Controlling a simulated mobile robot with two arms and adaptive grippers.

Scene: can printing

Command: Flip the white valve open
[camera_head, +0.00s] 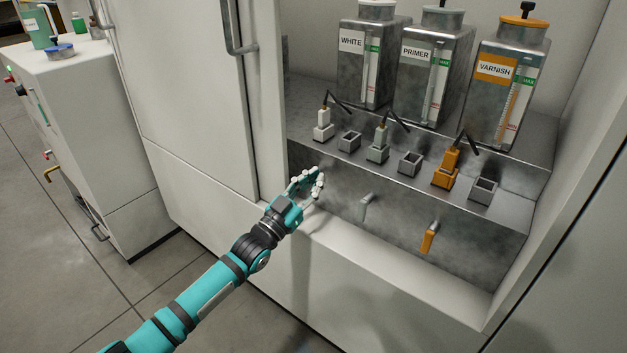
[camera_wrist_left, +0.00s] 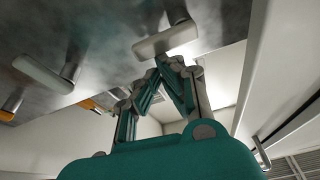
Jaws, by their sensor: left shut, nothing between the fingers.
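The white valve's pale handle (camera_wrist_left: 165,40) shows in the left wrist view, on a short stem from the grey metal panel. In the head view it is largely covered by my left gripper and hard to tell from the pale fingertips. My left gripper (camera_head: 317,184) is at the panel's left end, below the white nozzle. Its fingers are shut and empty. In the left wrist view the fingertips (camera_wrist_left: 172,66) are right by the handle; I cannot tell whether they touch. My right gripper is not in view.
The grey-green primer valve (camera_head: 363,208) and orange varnish valve (camera_head: 429,238) hang to the right on the same panel. Tanks labelled WHITE (camera_head: 362,62), PRIMER (camera_head: 430,75) and VARNISH (camera_head: 508,82) stand above. A cabinet door handle (camera_head: 232,28) is at the left.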

